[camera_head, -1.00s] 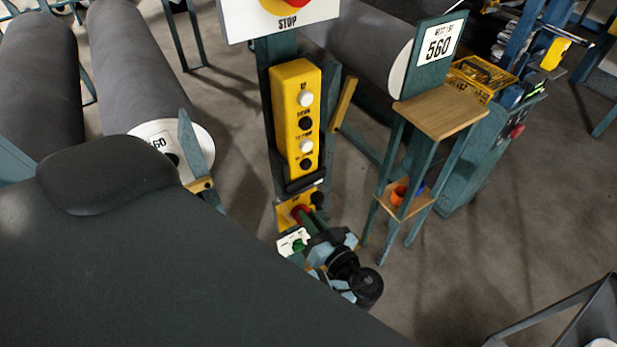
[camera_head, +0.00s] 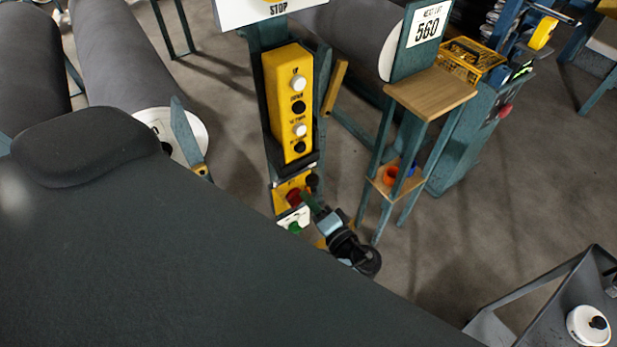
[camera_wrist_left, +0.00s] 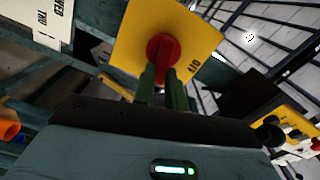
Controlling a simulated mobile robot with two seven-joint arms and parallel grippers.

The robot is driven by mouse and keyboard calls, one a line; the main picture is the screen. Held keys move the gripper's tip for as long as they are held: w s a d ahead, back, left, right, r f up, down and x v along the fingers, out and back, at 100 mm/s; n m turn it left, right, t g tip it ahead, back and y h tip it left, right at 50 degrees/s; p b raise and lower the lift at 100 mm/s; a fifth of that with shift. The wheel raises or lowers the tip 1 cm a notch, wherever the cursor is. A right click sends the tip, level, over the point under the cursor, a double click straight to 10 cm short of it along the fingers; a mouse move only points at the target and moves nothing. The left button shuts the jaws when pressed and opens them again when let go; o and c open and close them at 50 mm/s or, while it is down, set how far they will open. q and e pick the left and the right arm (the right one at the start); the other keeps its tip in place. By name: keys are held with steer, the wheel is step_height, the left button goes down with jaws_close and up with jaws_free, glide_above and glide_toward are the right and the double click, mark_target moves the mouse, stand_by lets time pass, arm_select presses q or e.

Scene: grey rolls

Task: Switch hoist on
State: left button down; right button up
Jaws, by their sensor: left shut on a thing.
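The hoist switch is a red knob (camera_wrist_left: 163,47) on a yellow plate (camera_wrist_left: 188,28). In the left wrist view my left gripper (camera_wrist_left: 160,75) has its two green fingers closed on the red knob, one on each side. In the head view the same knob (camera_head: 293,198) and plate (camera_head: 279,205) sit low on the dark post, below the yellow button box (camera_head: 287,105). My left gripper (camera_head: 309,203) reaches the knob there, seen small and partly covered by its wrist. The knob's pointer position is hard to read. My right gripper is not in view.
Grey rolls (camera_head: 130,50) lie at the back left. A white STOP sign (camera_head: 245,10) tops the post. A small wooden-topped stand (camera_head: 432,91) with an orange cup (camera_head: 390,175) is close on the right. Open floor (camera_head: 500,210) lies beyond it.

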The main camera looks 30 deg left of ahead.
arm_select(q)
steer(key=shift+w+f+m, duration=0.1)
steer(key=shift+f+m, duration=0.05)
steer(key=shift+m, duration=1.35)
steer(key=c, duration=1.4)
jaws_free()
steer(key=shift+f, duration=0.1)
steer(key=shift+c, duration=0.2)
